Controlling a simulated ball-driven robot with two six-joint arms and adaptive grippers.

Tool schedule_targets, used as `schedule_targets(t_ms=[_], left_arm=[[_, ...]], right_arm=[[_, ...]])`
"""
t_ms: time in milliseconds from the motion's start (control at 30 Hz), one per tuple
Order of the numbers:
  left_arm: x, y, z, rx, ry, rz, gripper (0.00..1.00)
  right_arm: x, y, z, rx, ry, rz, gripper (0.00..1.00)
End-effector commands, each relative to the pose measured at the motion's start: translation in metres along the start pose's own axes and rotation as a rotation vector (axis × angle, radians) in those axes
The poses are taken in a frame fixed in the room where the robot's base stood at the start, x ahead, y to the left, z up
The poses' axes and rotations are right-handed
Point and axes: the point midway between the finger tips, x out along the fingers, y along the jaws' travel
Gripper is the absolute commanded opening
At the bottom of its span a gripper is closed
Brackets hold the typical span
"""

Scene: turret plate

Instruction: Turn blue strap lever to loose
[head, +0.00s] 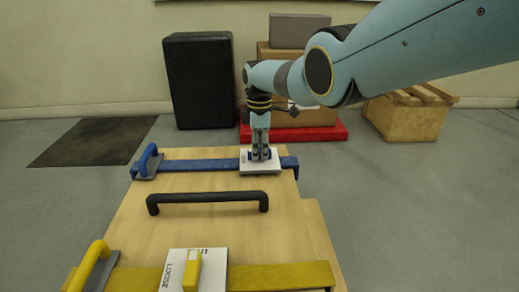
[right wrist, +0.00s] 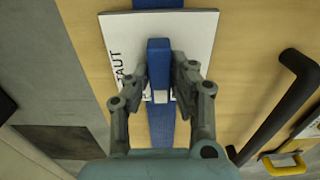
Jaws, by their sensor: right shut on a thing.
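The blue strap lever (right wrist: 159,62) stands on a white plate (right wrist: 203,35) across the blue strap (right wrist: 161,130). In the right wrist view the lever lies along the strap, and "TAUT" is readable on the plate's left side; other lettering is hidden. My right gripper (head: 260,155) points down from above with its fingers on both sides of the lever, shut on it. In the head view the fingers hide most of the lever, while the plate (head: 250,169) and strap (head: 205,165) show. My left gripper is not in view.
The wooden panel (head: 225,182) also carries a black handle (head: 207,196), a yellow strap (head: 280,277) and a yellow lever (head: 192,270) on a plate marked LOOSE. Blue (head: 148,160) and yellow (head: 90,265) handles stand at its left edge. A black case (head: 199,80) and crates (head: 408,115) stand behind.

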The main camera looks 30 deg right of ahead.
Motion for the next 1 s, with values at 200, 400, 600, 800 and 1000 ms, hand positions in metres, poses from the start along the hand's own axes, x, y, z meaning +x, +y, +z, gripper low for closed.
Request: schedule_targets(t_ms=[200, 400, 600, 800, 1000], left_arm=[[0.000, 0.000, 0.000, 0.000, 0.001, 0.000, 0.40], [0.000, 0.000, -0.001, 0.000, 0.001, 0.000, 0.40], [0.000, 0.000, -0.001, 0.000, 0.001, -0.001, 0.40], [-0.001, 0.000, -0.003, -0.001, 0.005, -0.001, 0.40], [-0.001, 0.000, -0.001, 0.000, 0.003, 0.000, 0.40]], right_arm=[[-0.001, 0.001, -0.001, -0.004, 0.002, 0.003, 0.00], [-0.001, 0.001, -0.001, -0.004, 0.002, 0.003, 0.31], [0.000, 0.000, -0.001, -0.003, 0.001, 0.001, 0.44], [-0.001, 0.001, 0.000, -0.002, 0.001, 0.002, 0.44], [-0.017, 0.002, 0.000, -0.001, 0.001, 0.004, 0.44]])
